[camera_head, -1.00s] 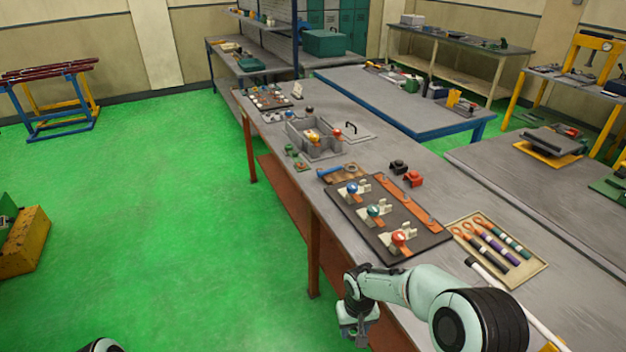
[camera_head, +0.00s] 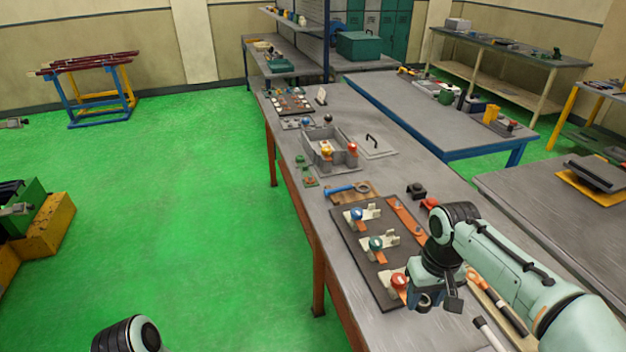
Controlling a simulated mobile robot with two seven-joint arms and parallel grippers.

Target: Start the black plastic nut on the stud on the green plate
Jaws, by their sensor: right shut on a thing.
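A stud on the plate is too small to make out. My right gripper (camera_head: 437,303) points down over the near right corner of the dark fixture board, beside the red knob. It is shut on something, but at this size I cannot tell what. I cannot make out the black plastic nut for sure. My left gripper is out of view; only a link of my left arm shows at the bottom.
The dark fixture board (camera_head: 353,240) bears clamps with blue, teal and red knobs. Behind it are a blue-handled tool (camera_head: 346,189), a grey divided box (camera_head: 322,160), and a black block (camera_head: 416,191) and red block. A tray of tools is partly hidden under my right arm.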

